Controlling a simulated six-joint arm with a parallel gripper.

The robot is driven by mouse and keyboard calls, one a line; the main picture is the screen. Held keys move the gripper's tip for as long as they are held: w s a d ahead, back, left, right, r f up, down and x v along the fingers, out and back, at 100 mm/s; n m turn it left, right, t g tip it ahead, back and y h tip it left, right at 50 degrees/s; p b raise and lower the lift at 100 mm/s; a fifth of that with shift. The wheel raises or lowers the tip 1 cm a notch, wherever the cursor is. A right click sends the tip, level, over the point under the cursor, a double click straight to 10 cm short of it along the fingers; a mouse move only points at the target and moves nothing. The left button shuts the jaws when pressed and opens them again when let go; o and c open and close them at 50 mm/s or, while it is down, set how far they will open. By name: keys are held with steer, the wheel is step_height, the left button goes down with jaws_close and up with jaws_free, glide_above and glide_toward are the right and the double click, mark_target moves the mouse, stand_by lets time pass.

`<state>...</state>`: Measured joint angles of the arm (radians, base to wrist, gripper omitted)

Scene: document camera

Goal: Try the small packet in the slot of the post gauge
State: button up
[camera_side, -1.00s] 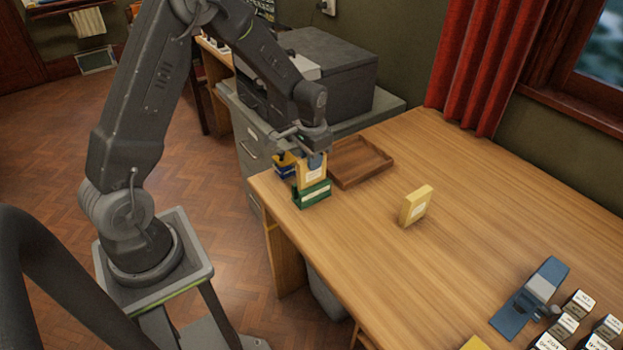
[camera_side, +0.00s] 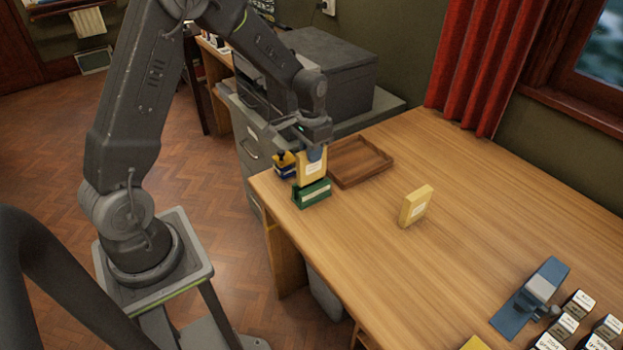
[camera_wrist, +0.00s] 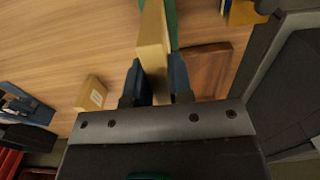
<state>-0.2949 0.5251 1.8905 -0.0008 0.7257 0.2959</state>
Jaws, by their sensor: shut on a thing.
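My gripper (camera_side: 316,151) is shut on a yellow packet (camera_side: 312,169) with a pale label and holds it upright. In the wrist view the packet (camera_wrist: 152,45) is between the two dark blue fingers (camera_wrist: 155,84). The green gauge (camera_side: 313,196), with a pale label strip, stands near the table's left corner. The packet's lower edge meets the top of the gauge in the side view; I cannot tell how deep it sits in the slot. In the wrist view part of the green gauge (camera_wrist: 173,22) shows beside the packet. A second yellow packet (camera_side: 415,206) stands apart on the table.
A blue and yellow item (camera_side: 284,164) stands just behind the gauge. An empty wooden tray (camera_side: 345,184) lies close on its right. A blue device (camera_side: 530,298) and several small labelled blocks (camera_side: 565,325) are at the lower right. The table's middle is mostly clear.

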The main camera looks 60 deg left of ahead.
steer(key=shift+r, duration=2.05)
